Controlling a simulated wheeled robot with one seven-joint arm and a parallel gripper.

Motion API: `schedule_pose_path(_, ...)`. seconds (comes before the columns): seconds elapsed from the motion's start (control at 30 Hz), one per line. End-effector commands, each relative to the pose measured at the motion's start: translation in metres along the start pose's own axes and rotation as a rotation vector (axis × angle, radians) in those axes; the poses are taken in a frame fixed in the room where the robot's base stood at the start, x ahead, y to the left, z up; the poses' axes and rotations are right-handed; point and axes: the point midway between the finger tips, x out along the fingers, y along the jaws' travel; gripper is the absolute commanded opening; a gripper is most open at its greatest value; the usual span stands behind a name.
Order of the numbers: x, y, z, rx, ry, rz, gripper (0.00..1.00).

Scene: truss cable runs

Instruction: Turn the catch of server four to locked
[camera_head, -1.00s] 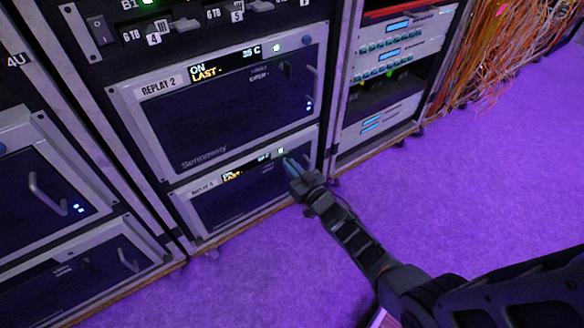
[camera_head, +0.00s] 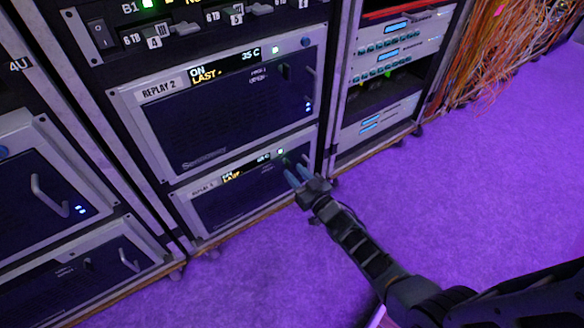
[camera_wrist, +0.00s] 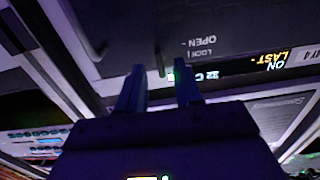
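Server four (camera_head: 235,205) is the low dark unit with a grey frame under REPLAY 2; its label is partly legible in the wrist view, where its display (camera_wrist: 268,62) reads ON, LAST. Its catch (camera_wrist: 160,58) is a short dark bar beside the printed words LOCK and OPEN. I cannot tell for sure which word it is set to. My gripper (camera_head: 292,173) is at the right end of server four's face. In the wrist view its two fingers (camera_wrist: 160,90) stand apart and empty, with the catch just beyond the gap between them, seemingly not touched.
REPLAY 2 (camera_head: 230,115) sits directly above. Another rack (camera_head: 385,75) stands to the right, with hanging orange cables (camera_head: 500,45) beyond it. More units with handles (camera_head: 60,195) are at the left. The purple floor (camera_head: 470,180) to the right is clear.

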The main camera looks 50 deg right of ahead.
Motion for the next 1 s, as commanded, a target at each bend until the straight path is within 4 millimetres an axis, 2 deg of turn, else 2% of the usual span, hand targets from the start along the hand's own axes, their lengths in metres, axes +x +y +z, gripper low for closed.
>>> schedule_pose_path(0.1, -0.022, 0.000, -0.002, 0.000, -0.003, 0.000, 0.34)
schedule_pose_path(0.33, -0.047, 0.000, -0.001, 0.000, -0.001, 0.000, 0.34)
schedule_pose_path(1.0, -0.050, 0.000, 0.000, 0.000, 0.000, 0.000, 0.34)
